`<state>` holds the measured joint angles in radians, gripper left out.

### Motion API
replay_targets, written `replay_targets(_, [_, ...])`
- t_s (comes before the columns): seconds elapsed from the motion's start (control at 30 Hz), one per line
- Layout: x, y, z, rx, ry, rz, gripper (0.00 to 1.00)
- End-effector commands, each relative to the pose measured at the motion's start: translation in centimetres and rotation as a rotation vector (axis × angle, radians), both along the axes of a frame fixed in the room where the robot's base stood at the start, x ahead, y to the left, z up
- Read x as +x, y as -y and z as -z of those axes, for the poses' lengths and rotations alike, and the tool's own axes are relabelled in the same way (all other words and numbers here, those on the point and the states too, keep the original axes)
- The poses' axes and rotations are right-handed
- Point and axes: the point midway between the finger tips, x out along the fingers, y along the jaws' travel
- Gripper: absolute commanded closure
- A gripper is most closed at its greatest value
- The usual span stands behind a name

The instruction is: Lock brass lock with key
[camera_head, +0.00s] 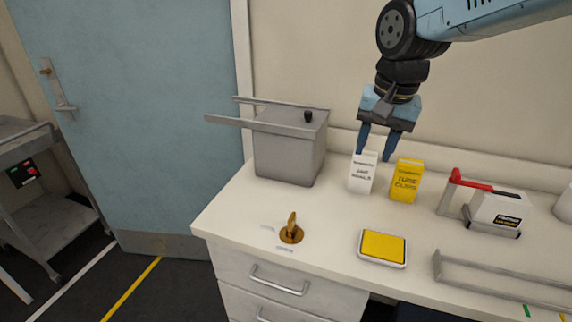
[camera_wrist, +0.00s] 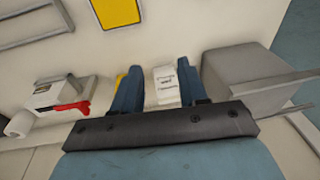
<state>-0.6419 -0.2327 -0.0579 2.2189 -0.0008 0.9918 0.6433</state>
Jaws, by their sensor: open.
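A round brass lock (camera_head: 291,235) sits on the white counter near its front left corner. A brass piece that looks like a key (camera_head: 292,219) stands upright from its middle; whether it is a separate part is too small to tell. Faint markings lie on the counter around the lock. My gripper (camera_head: 375,156) is open, pointing down above the back of the counter, to the right of and behind the lock. A white box stands near its fingertips. In the wrist view the two fingers (camera_wrist: 160,75) are apart, and the lock is not visible.
A grey metal bin (camera_head: 288,150) with protruding rails stands at the back left. The white box (camera_head: 362,174), a yellow box (camera_head: 406,181) and a red-handled device (camera_head: 492,212) stand along the back. A yellow pad (camera_head: 383,247) lies right of the lock. A metal rail (camera_head: 500,285) lies front right.

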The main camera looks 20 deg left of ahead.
Motion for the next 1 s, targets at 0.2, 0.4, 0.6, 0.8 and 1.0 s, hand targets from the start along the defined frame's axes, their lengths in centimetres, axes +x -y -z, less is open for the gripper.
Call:
replay_targets(0.2, [-1.2, -8.5, 2.8, -0.048, -0.085, 0.005, 0.57])
replay_targets(0.4, [-2.8, -13.4, 4.6, -0.086, -0.12, 0.019, 0.57])
replay_targets(0.6, [-3.5, -15.0, 5.6, -0.1, -0.131, 0.028, 0.57])
replay_targets(0.8, [-3.6, -15.0, 7.5, -0.101, -0.132, 0.029, 0.57])
replay_targets(1.0, [-3.6, -15.0, 10.7, -0.102, -0.133, 0.028, 0.57])
